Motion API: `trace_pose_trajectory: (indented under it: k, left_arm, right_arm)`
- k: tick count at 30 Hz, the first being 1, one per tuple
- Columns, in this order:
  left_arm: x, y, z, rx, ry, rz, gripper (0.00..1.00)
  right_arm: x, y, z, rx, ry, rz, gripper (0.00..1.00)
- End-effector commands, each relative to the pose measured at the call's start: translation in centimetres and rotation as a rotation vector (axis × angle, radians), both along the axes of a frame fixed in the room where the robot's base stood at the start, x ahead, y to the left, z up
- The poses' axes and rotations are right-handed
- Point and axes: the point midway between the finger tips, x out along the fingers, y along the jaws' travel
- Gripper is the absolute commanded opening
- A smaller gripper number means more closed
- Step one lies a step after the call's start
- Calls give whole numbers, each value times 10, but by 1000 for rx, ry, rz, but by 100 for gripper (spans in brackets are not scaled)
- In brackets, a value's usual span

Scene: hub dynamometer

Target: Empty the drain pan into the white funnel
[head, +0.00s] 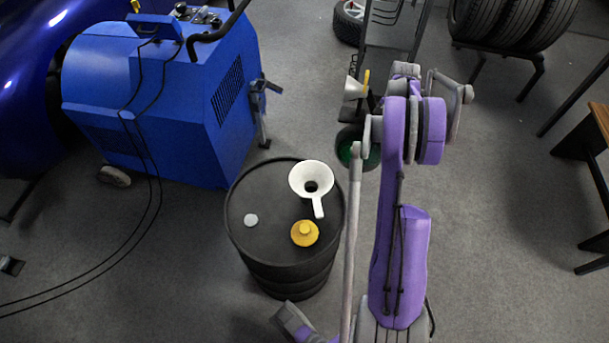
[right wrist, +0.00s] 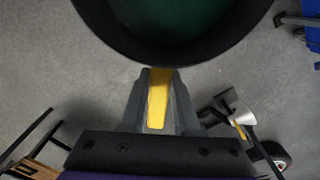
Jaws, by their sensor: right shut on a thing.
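The drain pan is a round black pan with dark green inside. In the head view the pan (head: 346,142) shows partly behind my right arm, right of the drum and apart from the funnel. In the right wrist view the pan (right wrist: 82,14) fills the top, cut off by the frame. My right gripper (right wrist: 158,84) is shut on its yellow handle (right wrist: 158,104). The white funnel (head: 303,173) sits wide mouth up on the black drum (head: 262,190), to the left of the pan.
A yellow cap (head: 305,233) and a pale disc (head: 251,220) lie on the drum top. A blue machine (head: 190,110) stands behind left, with black cables on the floor. A metal cart (head: 395,40) and tyres (head: 500,20) stand at the back.

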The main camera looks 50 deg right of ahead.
Motion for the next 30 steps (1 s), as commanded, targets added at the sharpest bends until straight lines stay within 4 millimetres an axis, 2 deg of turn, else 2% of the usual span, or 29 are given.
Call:
trace_pose_trajectory:
  k: [8,14,23,30]
  left_arm:
    - [0,0,0,0,0,0,50]
    - [0,0,6,0,-2,0,50]
    - [0,0,23,0,-8,0,50]
    - [1,0,39,0,-13,0,50]
  right_arm:
    - [0,0,0,1,0,0,0]
    - [2,5,9,-28,8,1,0]
    - [5,21,39,-160,42,3,0]
    - [12,42,69,-312,81,4,0]
